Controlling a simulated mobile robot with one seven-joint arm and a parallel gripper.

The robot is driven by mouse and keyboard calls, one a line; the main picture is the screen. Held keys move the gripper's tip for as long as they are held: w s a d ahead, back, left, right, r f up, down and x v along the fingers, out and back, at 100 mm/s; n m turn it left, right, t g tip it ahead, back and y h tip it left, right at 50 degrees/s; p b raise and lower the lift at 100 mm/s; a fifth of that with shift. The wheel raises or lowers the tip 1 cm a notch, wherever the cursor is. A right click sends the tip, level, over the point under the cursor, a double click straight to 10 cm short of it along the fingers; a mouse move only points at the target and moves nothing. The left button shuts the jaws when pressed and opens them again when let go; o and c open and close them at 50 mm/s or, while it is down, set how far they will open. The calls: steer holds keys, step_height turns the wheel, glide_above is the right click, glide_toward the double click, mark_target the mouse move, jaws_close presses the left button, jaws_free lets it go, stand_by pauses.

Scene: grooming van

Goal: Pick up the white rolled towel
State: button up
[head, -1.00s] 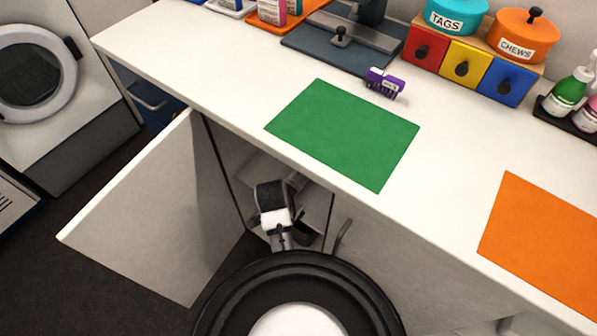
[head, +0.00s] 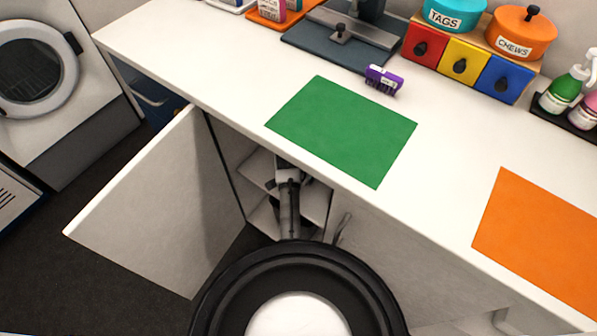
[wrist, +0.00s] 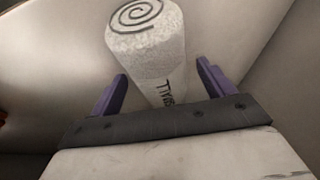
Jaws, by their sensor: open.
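The white rolled towel (wrist: 150,55) shows in the wrist view, with a dark spiral on its round end and dark lettering on its side. My gripper (wrist: 162,80) is open, with one purple finger on each side of the towel's lower part. The towel lies between or just beyond the fingertips; I cannot tell whether either finger touches it. In the head view my arm reaches into the open cabinet under the counter, and the towel and fingers are hidden there.
The open cabinet door (head: 150,215) stands out to the left of my arm. The white counter (head: 220,75) overhangs the cabinet. On it lie a green mat (head: 343,130), an orange mat (head: 540,235) and a purple brush (head: 383,78). Cabinet walls (wrist: 285,75) are close around the gripper.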

steer(key=shift+w+f, duration=0.1)
steer(key=shift+f, duration=0.1)
steer(key=c, duration=1.1)
